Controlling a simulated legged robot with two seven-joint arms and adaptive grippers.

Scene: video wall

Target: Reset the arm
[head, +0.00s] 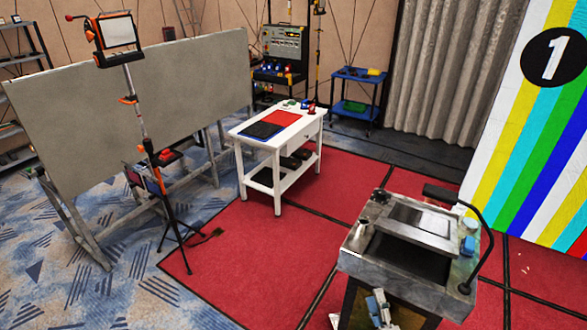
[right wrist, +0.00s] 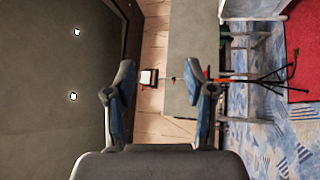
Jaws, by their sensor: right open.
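My right gripper (head: 378,306) shows small at the bottom edge of the head view, in front of the grey workbench; most of its arm is out of frame. In the right wrist view the same gripper (right wrist: 160,72) has its two dark fingers with blue pads spread wide apart. Nothing is between the fingers; behind them is the far room, seen turned on its side. My left gripper shows in neither view.
The grey workbench (head: 357,240) with a lamp arm stands at lower right. A white table (head: 278,147) with red and black mats stands mid-room. A tripod light (head: 118,35) stands before a large grey panel (head: 190,85). Red floor mats (head: 240,260) are largely clear.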

